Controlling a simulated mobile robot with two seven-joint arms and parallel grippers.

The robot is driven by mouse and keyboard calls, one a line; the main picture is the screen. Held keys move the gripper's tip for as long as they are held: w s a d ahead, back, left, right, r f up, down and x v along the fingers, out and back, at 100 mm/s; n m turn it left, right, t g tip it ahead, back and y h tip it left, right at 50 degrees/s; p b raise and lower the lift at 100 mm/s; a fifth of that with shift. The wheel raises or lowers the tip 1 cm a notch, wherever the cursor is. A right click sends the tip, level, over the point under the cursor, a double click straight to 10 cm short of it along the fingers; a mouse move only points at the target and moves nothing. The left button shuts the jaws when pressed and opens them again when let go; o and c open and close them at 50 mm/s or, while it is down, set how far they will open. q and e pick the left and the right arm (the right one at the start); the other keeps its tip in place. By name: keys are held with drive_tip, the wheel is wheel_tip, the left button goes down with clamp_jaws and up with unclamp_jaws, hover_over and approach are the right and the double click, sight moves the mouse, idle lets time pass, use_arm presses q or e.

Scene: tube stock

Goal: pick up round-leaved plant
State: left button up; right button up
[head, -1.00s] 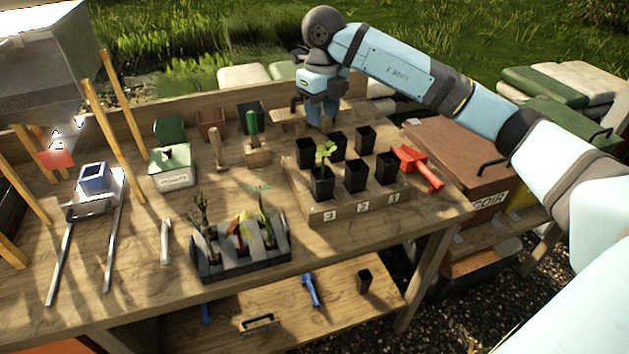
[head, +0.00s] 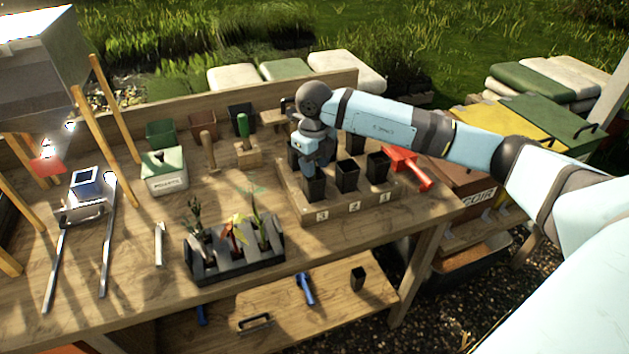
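My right gripper (head: 313,172) points down over the front left black pot (head: 315,189) on the wooden pot stand (head: 292,204). The gripper and wrist hide the top of this pot and the leafy green seedling seen there a second ago. I cannot tell whether the fingers are open or shut, or touch it. Three plants stand in the grey slotted tray (head: 238,268): a dark, narrow-leaved one (head: 195,217), a red and yellow one (head: 236,229) and a green one (head: 261,228). Which is round-leaved is too small to tell. My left gripper is out of view.
More black pots, such as the front middle one (head: 347,177), stand close to the gripper. A wooden block with a green-handled tool (head: 246,150) stands left. Bare bench lies between the stand and tray.

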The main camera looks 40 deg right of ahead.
drive_tip(key=shift+f, duration=0.3)
clamp_jaws()
drive_tip(key=shift+r, duration=0.15)
